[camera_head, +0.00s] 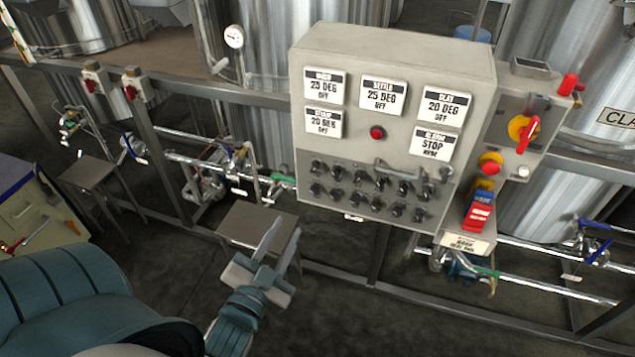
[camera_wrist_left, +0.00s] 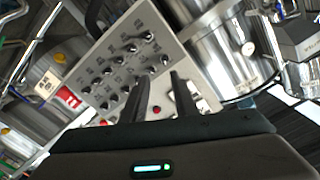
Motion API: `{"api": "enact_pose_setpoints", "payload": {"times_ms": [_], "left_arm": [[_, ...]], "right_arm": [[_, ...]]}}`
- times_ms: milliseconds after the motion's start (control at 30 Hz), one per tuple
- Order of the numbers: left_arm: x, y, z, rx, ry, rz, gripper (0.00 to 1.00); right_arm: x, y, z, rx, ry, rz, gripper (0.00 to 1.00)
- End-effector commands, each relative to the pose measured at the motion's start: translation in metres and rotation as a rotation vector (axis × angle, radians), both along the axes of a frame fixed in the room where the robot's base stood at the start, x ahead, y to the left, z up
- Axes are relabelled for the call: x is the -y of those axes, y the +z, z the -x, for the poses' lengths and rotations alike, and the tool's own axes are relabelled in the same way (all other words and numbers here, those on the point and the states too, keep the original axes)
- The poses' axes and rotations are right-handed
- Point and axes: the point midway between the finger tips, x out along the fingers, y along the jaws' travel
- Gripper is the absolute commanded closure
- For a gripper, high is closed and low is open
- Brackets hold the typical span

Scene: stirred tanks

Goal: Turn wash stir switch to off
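The grey control box (camera_head: 300,110) carries two rows of small black knob switches (camera_head: 380,186) on its lower face. Their labels are too small to read, so I cannot tell which one is the wash stir switch or how it is set. The knobs also show in the left wrist view (camera_wrist_left: 130,47), up and left of the fingers. My left gripper (camera_head: 284,237) is open and empty, below and left of the knob rows in the head view, apart from the box. In the left wrist view its two fingers (camera_wrist_left: 160,82) stand apart. My right gripper is not in view.
White display plates (camera_head: 383,97) and a red button (camera_head: 377,133) sit above the knobs. A horizontal bar handle (camera_head: 400,170) is near them. A side panel has a red-yellow rotary switch (camera_head: 525,130) and red stop button (camera_head: 489,163). A small grey table (camera_head: 245,220) stands behind my gripper.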

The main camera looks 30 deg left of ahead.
Motion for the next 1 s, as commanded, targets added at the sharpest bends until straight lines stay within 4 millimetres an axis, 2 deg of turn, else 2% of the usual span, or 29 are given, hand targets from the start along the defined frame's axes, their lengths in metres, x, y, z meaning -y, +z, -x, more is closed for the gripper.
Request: {"api": "enact_pose_setpoints", "payload": {"times_ms": [33,133,567,767,1000], "left_arm": [[-0.002,0.008,0.002,0.012,0.004,-0.008,0.73],[-0.003,0.015,0.003,0.022,0.007,-0.015,0.73],[-0.003,0.015,0.000,0.022,0.007,-0.014,0.73],[-0.006,0.016,-0.013,0.023,0.006,-0.014,0.73],[-0.014,0.018,-0.045,0.024,0.006,-0.014,0.73]], "right_arm": [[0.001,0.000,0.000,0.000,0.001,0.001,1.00],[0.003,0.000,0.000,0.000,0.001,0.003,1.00],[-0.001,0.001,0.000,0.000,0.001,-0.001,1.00],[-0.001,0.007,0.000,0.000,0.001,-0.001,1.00],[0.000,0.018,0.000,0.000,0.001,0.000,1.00]]}}
